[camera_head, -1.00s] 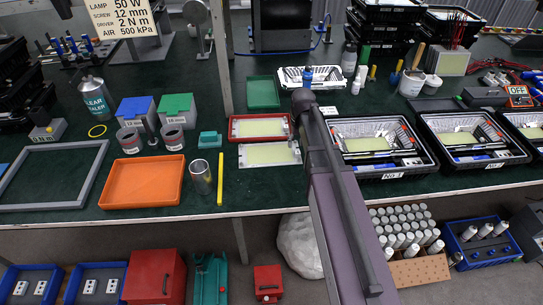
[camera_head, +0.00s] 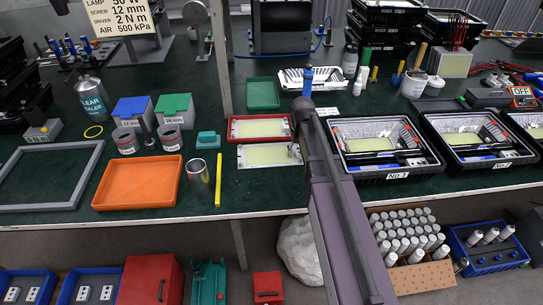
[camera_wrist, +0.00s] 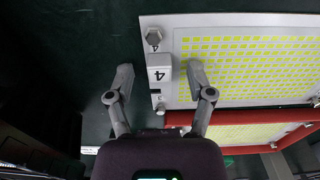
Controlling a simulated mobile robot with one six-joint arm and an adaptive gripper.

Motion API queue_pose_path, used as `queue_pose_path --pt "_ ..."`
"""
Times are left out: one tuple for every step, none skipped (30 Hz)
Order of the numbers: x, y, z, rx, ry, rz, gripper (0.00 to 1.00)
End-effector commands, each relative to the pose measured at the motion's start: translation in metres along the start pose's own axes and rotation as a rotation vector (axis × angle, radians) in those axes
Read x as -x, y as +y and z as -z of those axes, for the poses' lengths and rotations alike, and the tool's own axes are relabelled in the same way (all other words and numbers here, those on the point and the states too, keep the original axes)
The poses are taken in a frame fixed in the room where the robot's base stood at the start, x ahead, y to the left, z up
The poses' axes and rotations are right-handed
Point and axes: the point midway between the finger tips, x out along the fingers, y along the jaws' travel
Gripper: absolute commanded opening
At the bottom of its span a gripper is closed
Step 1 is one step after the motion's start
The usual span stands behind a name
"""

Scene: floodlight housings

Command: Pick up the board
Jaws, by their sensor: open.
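A flat white board (camera_head: 268,155) with a yellow grid lies on the green bench top, just in front of a red tray (camera_head: 236,137). In the wrist view the board (camera_wrist: 250,60) fills the upper right, with a bolt head and a small white block (camera_wrist: 160,70) marked 4 near its left end. My gripper (camera_wrist: 159,78) is open above that end. One finger is over the green surface outside the edge, the other over the board, with the block between them. No contact can be made out. In the head view my arm mostly hides the gripper.
A second yellow-gridded board (camera_head: 262,127) lies in the red tray, close beside the first. A black crate (camera_head: 395,172) labelled No 1 stands to the right. A yellow stick (camera_head: 218,180), a metal can (camera_head: 198,177) and an orange tray (camera_head: 140,184) are to the left.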

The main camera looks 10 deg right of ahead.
Motion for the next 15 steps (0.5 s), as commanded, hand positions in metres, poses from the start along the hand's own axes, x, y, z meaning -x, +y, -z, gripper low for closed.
queue_pose_path --pt "0.0000 0.0000 0.0000 0.000 0.000 0.000 0.69" --pt "0.0000 0.0000 0.0000 0.000 0.000 0.000 0.69" --pt "0.0000 -0.0001 0.0000 0.000 0.000 0.000 0.69" --pt "0.0000 -0.0001 0.0000 0.000 0.000 0.000 0.69" --pt "0.0000 -0.0001 0.0000 0.000 0.000 0.000 0.69" --pt "0.0000 -0.0001 0.0000 0.000 0.000 0.000 0.69" --pt "0.0000 -0.0001 0.0000 0.000 0.000 0.000 0.69" --pt "0.0000 -0.0001 0.0000 0.000 0.000 0.000 0.69" --pt "0.0000 -0.0001 0.0000 0.000 0.000 0.000 0.66" --pt "0.0000 -0.0001 0.0000 0.000 0.000 0.000 0.57" --pt "0.0000 -0.0001 0.0000 0.000 0.000 0.000 0.48" --pt "0.0000 -0.0002 0.0000 0.000 0.000 0.000 0.36" --pt "0.0000 -0.0002 0.0000 0.000 0.000 0.000 0.27" --pt "0.0000 -0.0002 0.0000 0.000 0.000 0.000 0.18" --pt "0.0000 -0.0002 0.0000 0.000 0.000 0.000 0.06"
